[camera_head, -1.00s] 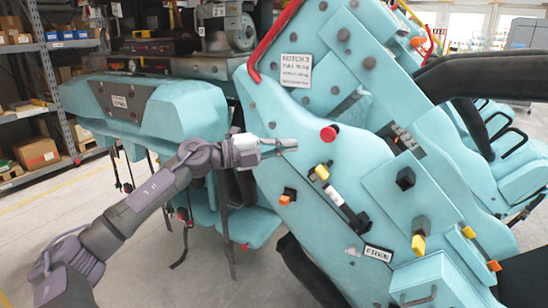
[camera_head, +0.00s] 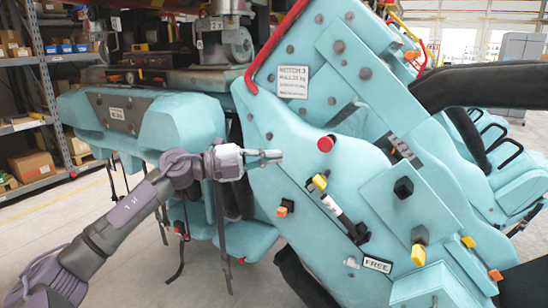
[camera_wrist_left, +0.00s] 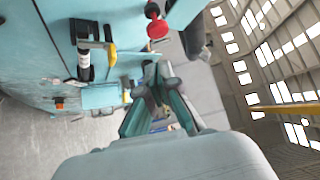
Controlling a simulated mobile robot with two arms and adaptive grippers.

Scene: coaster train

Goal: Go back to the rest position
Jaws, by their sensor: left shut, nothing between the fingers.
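My left gripper (camera_head: 272,156) comes in from the left in the head view. It is shut and empty, in front of the teal coaster car (camera_head: 345,262), left of and a little below the red round button (camera_head: 325,144). I cannot tell whether it touches the panel. In the left wrist view the shut fingers (camera_wrist_left: 158,95) show at the middle, and the red button (camera_wrist_left: 157,28) is above them. My right gripper is not in the head view.
A yellow-ended lever (camera_head: 319,182), a yellow handle (camera_head: 418,254) and a FREE label (camera_head: 377,264) are on the car's side. A second teal car (camera_head: 180,130) stands left. Metal shelves (camera_head: 45,100) line the far left. Bare floor (camera_head: 130,260) lies lower left.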

